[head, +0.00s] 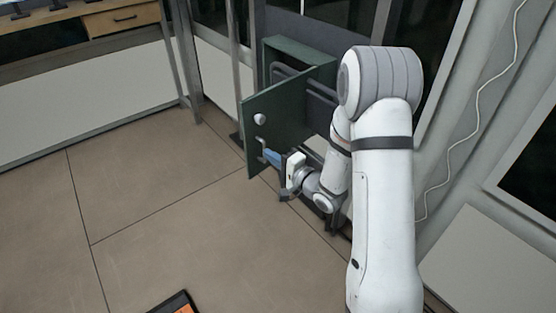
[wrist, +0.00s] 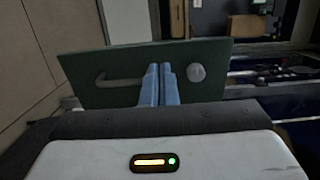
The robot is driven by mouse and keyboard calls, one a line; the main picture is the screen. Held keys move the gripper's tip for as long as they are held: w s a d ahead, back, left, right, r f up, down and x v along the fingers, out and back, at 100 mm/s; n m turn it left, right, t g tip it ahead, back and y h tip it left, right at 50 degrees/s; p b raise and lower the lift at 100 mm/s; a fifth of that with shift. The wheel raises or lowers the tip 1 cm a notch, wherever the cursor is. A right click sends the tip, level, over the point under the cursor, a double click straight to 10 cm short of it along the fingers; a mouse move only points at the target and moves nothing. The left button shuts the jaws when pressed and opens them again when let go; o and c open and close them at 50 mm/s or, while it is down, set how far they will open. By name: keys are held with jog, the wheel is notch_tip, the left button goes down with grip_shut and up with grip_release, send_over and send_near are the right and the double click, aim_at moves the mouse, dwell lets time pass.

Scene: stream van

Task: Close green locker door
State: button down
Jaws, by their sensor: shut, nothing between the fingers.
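The green locker door (head: 284,112) stands open, swung out from the green locker (head: 290,50) behind it. Its outer face shows a round light knob (head: 260,119) and a bar handle (head: 263,146). My gripper (head: 270,157) is at the lower part of the door, near the handle. In the wrist view the door (wrist: 120,64) lies across the picture, with the handle (wrist: 118,80) left of my blue fingers (wrist: 159,72) and the knob (wrist: 196,72) right of them. The fingers are shut with nothing between them. I cannot tell whether they touch the door.
A metal post (head: 184,50) and a counter with a wooden drawer (head: 122,19) are at the left. A white cable (head: 480,95) hangs on the right wall. A dark-edged orange object (head: 178,305) lies at the bottom. The tiled floor (head: 140,180) left of the door is clear.

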aim_at(245, 138)
jog(key=b+x, duration=0.1)
jog(key=x, duration=0.7)
jog(key=shift+w+a, duration=0.25)
jog(key=shift+w, duration=0.05)
